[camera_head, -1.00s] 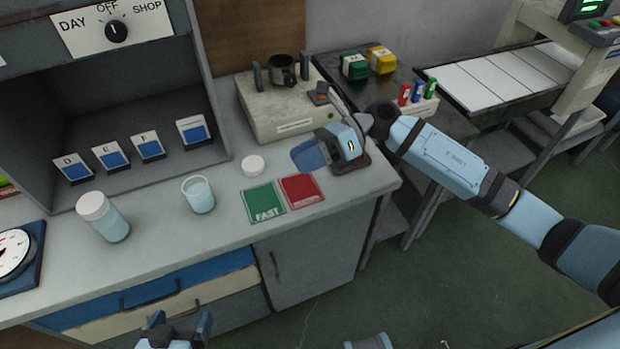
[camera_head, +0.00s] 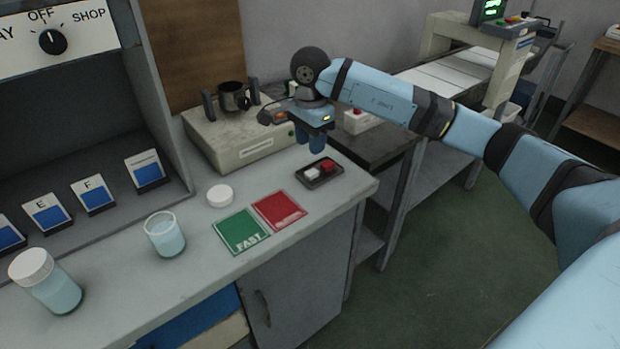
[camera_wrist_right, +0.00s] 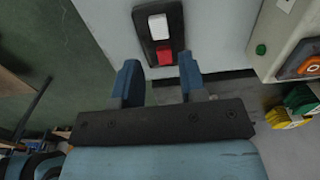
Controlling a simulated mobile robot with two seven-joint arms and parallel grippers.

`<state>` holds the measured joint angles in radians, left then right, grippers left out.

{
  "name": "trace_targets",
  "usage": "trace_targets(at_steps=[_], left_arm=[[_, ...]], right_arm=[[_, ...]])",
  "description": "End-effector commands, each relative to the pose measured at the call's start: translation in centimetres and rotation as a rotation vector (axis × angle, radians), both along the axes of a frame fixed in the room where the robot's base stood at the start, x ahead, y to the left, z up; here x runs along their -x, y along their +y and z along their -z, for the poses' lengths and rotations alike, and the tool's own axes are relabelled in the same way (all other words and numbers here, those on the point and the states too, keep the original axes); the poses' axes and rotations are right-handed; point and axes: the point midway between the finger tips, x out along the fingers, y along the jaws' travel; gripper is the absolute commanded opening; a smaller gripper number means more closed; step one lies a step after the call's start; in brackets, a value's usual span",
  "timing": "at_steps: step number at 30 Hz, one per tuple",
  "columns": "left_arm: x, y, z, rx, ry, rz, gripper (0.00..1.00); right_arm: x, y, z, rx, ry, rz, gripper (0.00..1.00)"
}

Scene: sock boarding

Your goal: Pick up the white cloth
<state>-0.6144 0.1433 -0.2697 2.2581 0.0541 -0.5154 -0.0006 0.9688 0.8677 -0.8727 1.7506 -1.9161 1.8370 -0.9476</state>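The white cloth (camera_head: 311,174) is a small folded-looking white block in a dark tray (camera_head: 331,180) near the counter's right end. A red piece (camera_head: 328,167) lies beside it in the same tray. In the right wrist view the white cloth (camera_wrist_right: 158,27) is at the tray's far end, with the red piece (camera_wrist_right: 165,57) nearer me. My right gripper (camera_head: 311,147) points down above and slightly behind the tray, empty. In the wrist view its two blue fingers (camera_wrist_right: 159,68) are apart. My left gripper is not clearly visible.
A grey machine (camera_head: 245,143) with a dark cup (camera_head: 234,97) stands behind the tray. Green (camera_head: 240,232) and red (camera_head: 279,210) mats, a white lid (camera_head: 220,195) and a liquid-filled beaker (camera_head: 165,235) are to the left. The counter's right edge is close to the tray.

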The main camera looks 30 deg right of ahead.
Motion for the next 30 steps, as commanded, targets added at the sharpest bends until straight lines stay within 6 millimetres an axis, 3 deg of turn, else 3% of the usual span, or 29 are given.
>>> trace_targets(at_steps=[3,11,16,21,28,30], left_arm=[[-0.2,-0.2,-0.1,0.009,-0.015,0.003,0.93],[-0.4,-0.4,-0.5,0.021,-0.035,0.005,0.93],[-0.6,-0.7,-0.7,0.042,-0.066,0.005,0.93],[-1.3,-1.6,-2.5,0.076,-0.133,0.019,0.93],[-1.6,-1.6,-3.4,0.078,-0.16,0.029,0.93],[-1.6,-1.6,-3.2,0.077,-0.157,0.028,0.93]], right_arm=[[0.0,0.1,2.1,-0.002,0.001,0.0,0.38],[0.0,0.1,3.7,-0.002,0.0,0.001,0.38],[0.2,0.1,6.0,-0.004,0.002,0.001,0.38],[0.2,0.1,8.2,-0.003,0.0,0.001,0.38],[0.2,0.1,8.4,-0.003,-0.001,0.0,0.38],[0.2,0.1,8.4,-0.003,-0.001,0.0,0.24]])
